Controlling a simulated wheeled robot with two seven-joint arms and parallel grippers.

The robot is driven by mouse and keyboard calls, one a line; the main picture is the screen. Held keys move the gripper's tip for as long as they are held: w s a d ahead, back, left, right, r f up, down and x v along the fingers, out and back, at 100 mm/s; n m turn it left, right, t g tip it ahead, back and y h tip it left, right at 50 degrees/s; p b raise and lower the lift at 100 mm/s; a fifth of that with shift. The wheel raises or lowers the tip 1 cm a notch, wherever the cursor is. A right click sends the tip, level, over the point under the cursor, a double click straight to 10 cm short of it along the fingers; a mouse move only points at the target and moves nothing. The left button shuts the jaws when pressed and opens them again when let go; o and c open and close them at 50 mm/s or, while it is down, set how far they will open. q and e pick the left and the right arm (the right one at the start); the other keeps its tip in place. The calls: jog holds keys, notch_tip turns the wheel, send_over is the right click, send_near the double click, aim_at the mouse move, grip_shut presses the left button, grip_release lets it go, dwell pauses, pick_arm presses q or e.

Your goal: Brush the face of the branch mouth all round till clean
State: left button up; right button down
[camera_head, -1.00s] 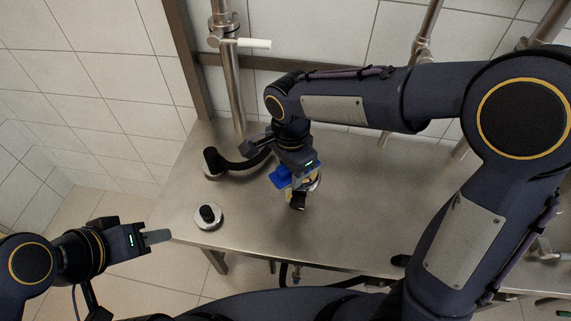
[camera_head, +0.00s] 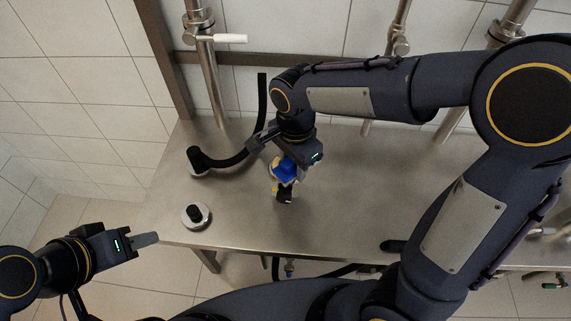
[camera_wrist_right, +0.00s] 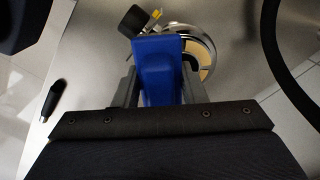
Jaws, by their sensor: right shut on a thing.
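My right gripper (camera_head: 287,160) is shut on a blue-handled brush (camera_head: 284,170). In the right wrist view the blue handle (camera_wrist_right: 158,68) stands between the fingers. A round steel-rimmed mouth (camera_wrist_right: 207,42) with a tan inner face lies just behind the brush, partly hidden by it and the fingers. I cannot tell whether the bristles touch the face. A black part with a yellow tip (camera_wrist_right: 136,17) sits beside the rim. In the head view the mouth is mostly hidden under the gripper. My left gripper (camera_head: 146,240) is out at the left, off the table's edge, apparently empty.
A steel table (camera_head: 340,220) carries a black hose (camera_head: 232,160) curving left of the right gripper, a round disc with a black knob (camera_head: 196,215), and a black item (camera_head: 393,246) near the front edge. Steel pipes (camera_head: 212,80) rise behind. The table's right part is clear.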

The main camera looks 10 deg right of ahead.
jog(key=shift+d+f, duration=0.1)
jog(key=shift+w, duration=0.45)
jog(key=shift+w+p, duration=0.45)
jog(key=shift+w, duration=0.75)
notch_tip(320, 180, up, 6)
jog(key=p, duration=0.5)
jog(key=shift+r, duration=0.2)
jog(key=shift+f, duration=0.1)
